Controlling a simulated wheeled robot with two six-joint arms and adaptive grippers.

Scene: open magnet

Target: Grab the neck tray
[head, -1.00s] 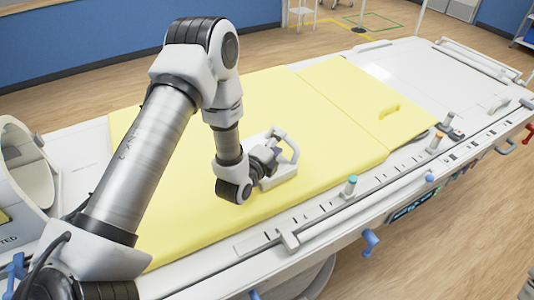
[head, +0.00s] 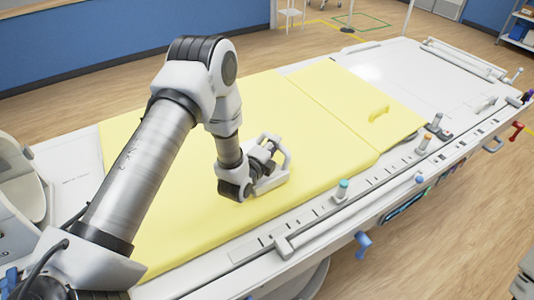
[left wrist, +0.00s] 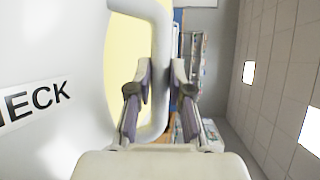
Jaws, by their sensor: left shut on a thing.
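The white neck tray (left wrist: 45,60), marked with black letters ending "ECK", fills the left of the left wrist view. Its white loop handle (left wrist: 160,60) runs between the two fingers of my left gripper (left wrist: 158,90), which is shut on it. I cannot tell whether the tray touches the mattress. My right gripper is not in view.
The yellow mattress (head: 305,130) lies on a long white patient table (head: 400,65). Rails and coloured knobs, such as a teal one (head: 343,188), line its near side. A blue lever (head: 363,243) sticks out below. The mattress around the tray is clear.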

